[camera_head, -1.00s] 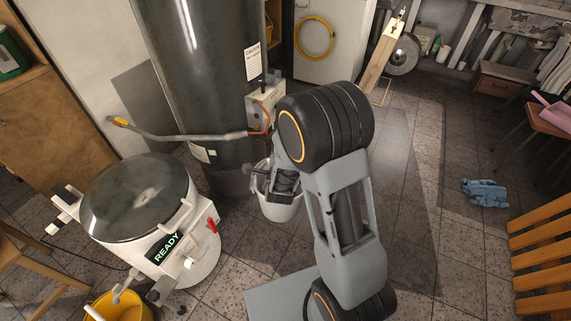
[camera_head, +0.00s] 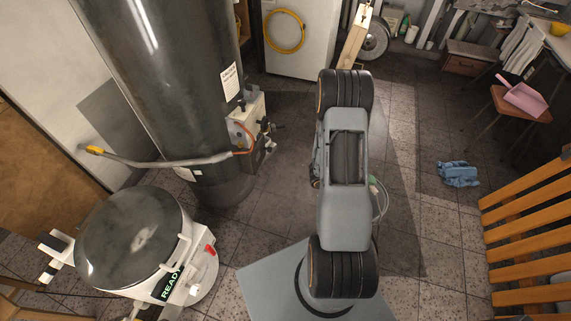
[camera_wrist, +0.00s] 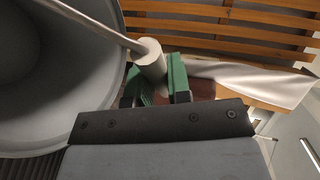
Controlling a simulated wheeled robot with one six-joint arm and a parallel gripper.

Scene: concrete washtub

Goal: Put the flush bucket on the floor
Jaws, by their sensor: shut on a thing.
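The flush bucket (camera_wrist: 45,75) fills the left of the wrist view, grey inside with a round rim and a thin bail carrying a cylindrical grip (camera_wrist: 150,62). My gripper (camera_wrist: 166,78) has green finger pads and is shut on the bucket's handle at that grip. The bucket hangs beside the fingers. In the head view my arm hides nearly all of the bucket and gripper; only a bit of green and a thin pale curve show at the arm's right edge. The gap between bucket and floor cannot be judged.
The dark tank (camera_head: 165,80) with its valve box (camera_head: 245,125) stands left of my arm. A round white-bodied machine (camera_head: 135,240) is at lower left. A slatted wooden bench (camera_head: 530,245) is at right. A blue cloth (camera_head: 458,174) lies on the tiled floor (camera_head: 425,235), which has free room.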

